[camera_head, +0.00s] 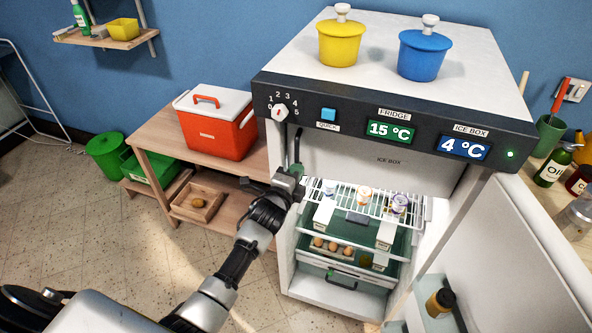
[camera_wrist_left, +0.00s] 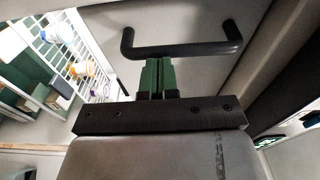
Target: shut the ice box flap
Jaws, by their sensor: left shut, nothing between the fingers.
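The ice box flap (camera_head: 365,150) is a pale grey panel lettered ICE BOX, below the dark control strip of the fridge. It looks upright across the top of the compartment; whether it is fully shut I cannot tell. A black bar handle (camera_head: 297,146) shows at its left end, and large in the left wrist view (camera_wrist_left: 185,51). My left gripper (camera_head: 296,171) is shut and empty, just below the handle. Its green fingers (camera_wrist_left: 158,64) end right at the handle bar in the wrist view; contact is unclear. My right gripper is not in view.
The fridge door (camera_head: 490,250) stands open at the right. Below the flap are a white wire shelf (camera_head: 345,197) with small items and an egg tray (camera_head: 335,250). A wooden bench (camera_head: 160,140) with a red cooler (camera_head: 215,135) stands at the left.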

